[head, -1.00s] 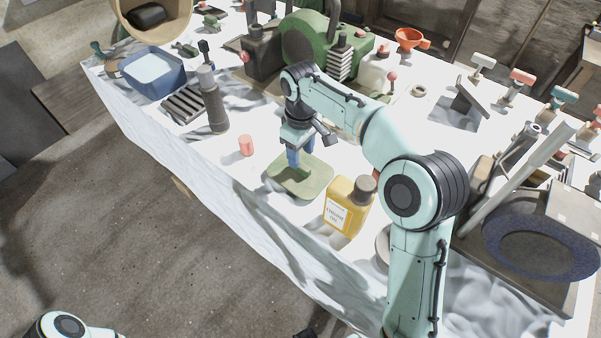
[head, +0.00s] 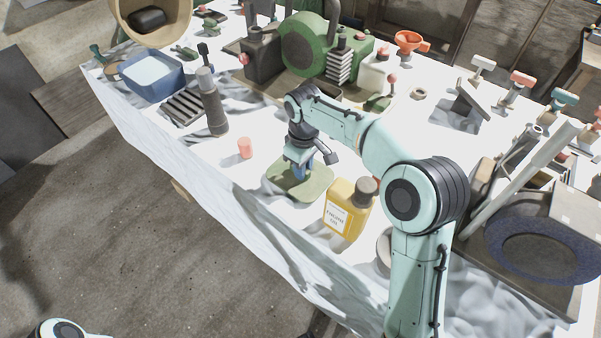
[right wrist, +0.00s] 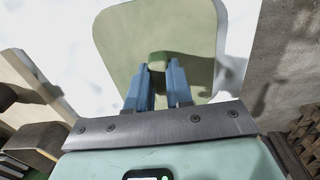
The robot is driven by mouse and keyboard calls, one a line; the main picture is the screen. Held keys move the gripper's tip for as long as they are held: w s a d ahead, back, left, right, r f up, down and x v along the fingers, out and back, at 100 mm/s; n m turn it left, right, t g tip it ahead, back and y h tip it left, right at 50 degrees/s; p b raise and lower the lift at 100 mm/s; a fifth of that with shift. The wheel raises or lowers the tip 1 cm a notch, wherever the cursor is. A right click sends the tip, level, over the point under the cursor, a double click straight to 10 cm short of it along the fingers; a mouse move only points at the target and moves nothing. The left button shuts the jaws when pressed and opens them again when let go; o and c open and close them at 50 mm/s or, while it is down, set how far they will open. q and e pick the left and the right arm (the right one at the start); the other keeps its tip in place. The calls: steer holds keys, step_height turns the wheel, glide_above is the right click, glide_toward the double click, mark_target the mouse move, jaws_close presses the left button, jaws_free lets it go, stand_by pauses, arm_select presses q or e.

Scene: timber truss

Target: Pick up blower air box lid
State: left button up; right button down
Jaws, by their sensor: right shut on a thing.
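The blower air box lid (head: 312,191) is a flat, pale green plate with rounded corners. I cannot tell whether the lid touches the table. Of my left arm only a part shows at the bottom left, and its gripper is out of view.
A yellow engine oil bottle (head: 348,208) stands close to the right of the lid. A small red cylinder (head: 245,148) stands to its left, with a dark cylinder (head: 213,112) beyond. The green blower machine (head: 308,45) is behind. The table's front edge is close.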

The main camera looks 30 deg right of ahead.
steer(key=shift+r, duration=0.1)
arm_select(q)
steer(key=w+r+p, duration=0.3)
steer(key=r+p, duration=0.2)
steer(key=r, duration=0.1)
steer(key=shift+w+r+t, duration=0.15)
steer(key=shift+w+t, duration=0.15)
steer(key=shift+w, duration=0.1)
arm_select(e)
step_height(320, 180, up, 20)
